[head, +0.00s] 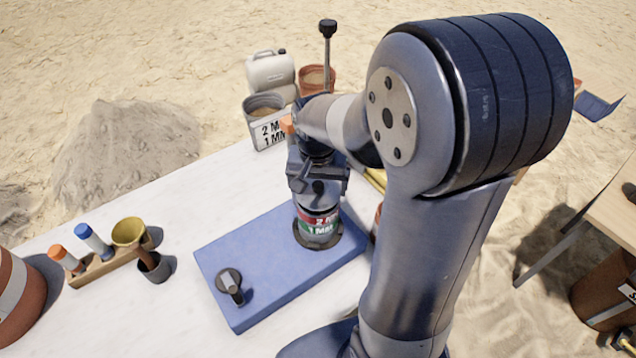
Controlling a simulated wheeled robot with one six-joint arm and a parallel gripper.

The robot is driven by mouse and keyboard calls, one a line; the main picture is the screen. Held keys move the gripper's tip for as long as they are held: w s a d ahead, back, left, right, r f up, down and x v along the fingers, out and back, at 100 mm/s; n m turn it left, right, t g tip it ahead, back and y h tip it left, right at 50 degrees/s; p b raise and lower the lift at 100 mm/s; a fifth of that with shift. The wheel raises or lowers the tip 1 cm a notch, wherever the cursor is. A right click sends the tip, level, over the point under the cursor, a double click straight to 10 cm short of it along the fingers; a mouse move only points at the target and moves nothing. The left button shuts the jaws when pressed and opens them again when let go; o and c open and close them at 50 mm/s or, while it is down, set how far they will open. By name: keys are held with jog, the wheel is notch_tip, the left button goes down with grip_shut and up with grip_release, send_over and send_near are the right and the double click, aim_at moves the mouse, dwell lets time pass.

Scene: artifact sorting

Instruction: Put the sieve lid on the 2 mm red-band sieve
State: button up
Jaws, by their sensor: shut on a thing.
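The 2 mm red-band sieve (319,217) sits on top of a green-band 1 mm sieve (318,230), upright in a stack near the right end of the blue mat. My gripper (318,198) points down over the stack and is shut at the top of the red-band sieve. The fingers hide the sieve's upper rim.
The blue mat (255,250) lies on a white table (190,205). A wooden rack (98,265) with coloured tubes, a yellow cup (129,232) and a dark cup (154,267) stand left. A labelled bucket (264,120) and a jerrycan (270,70) stand behind. My arm hides the right side.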

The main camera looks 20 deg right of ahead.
aim_at(318, 196)
jog(key=shift+f+b, duration=0.65)
jog(key=shift+f, duration=0.25)
jog(key=o, duration=0.7)
jog(key=shift+o, duration=0.2)
jog(key=shift+r, duration=0.1)
notch_tip(318, 196, up, 11)
jog(key=s, duration=0.1)
jog(key=shift+s+a, duration=0.15)
jog(key=shift+a, duration=0.1)
jog(key=shift+f, duration=0.3)
jog(key=f, duration=0.7)
jog(key=w+f, duration=0.1)
jog(key=f, duration=0.2)
jog(key=shift+w+d+f, duration=0.1)
jog(key=shift+d+f, duration=0.1)
jog(key=shift+d, duration=0.05)
jog(key=shift+r+p, duration=0.4)
jog(key=shift+p, duration=0.05)
jog(key=shift+r, duration=0.1)
